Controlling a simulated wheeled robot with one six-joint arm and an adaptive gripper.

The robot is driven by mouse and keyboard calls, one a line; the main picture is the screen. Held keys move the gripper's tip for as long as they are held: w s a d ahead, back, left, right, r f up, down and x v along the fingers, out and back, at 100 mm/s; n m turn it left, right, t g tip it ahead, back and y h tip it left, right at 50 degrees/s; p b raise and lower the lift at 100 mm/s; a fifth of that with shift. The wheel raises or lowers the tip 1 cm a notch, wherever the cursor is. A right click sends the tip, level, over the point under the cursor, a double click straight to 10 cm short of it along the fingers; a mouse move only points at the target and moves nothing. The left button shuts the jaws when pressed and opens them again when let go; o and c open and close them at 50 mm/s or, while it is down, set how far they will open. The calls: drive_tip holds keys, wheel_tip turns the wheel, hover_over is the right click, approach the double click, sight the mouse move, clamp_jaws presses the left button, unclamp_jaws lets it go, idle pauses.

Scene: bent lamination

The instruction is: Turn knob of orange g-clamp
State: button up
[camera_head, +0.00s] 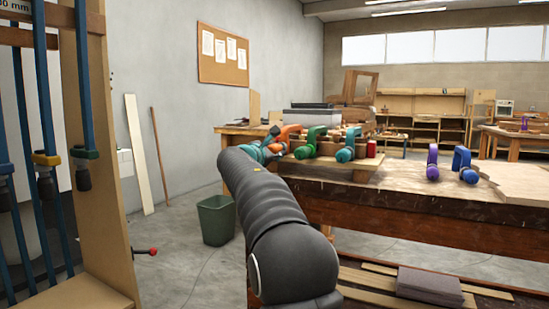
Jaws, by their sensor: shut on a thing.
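The orange g-clamp (287,131) is at the left end of the workbench, beside the green g-clamps. My dark arm reaches forward to it from the lower middle of the view. My gripper (273,148) is at the orange clamp, shut on its knob. The fingers and the knob are small here and partly hidden by my arm and wrist.
Green g-clamps (310,145) stand just right of my gripper on the workbench (400,208). A purple clamp (432,164) and a blue clamp (462,160) stand farther right. A rack with bar clamps (85,100) stands at left. A green bin (216,220) is on the floor.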

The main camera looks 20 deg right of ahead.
drive_tip(key=m+b, duration=0.3)
drive_tip(key=m, duration=1)
drive_tip(key=shift+m, duration=0.3)
drive_tip(key=m, duration=1.3)
drive_tip(key=shift+m, duration=0.3)
drive_tip(key=m, duration=0.4)
drive_tip(key=shift+m, duration=0.3)
drive_tip(key=m, duration=0.4)
drive_tip(key=shift+m, duration=0.3)
drive_tip(key=m, duration=0.9)
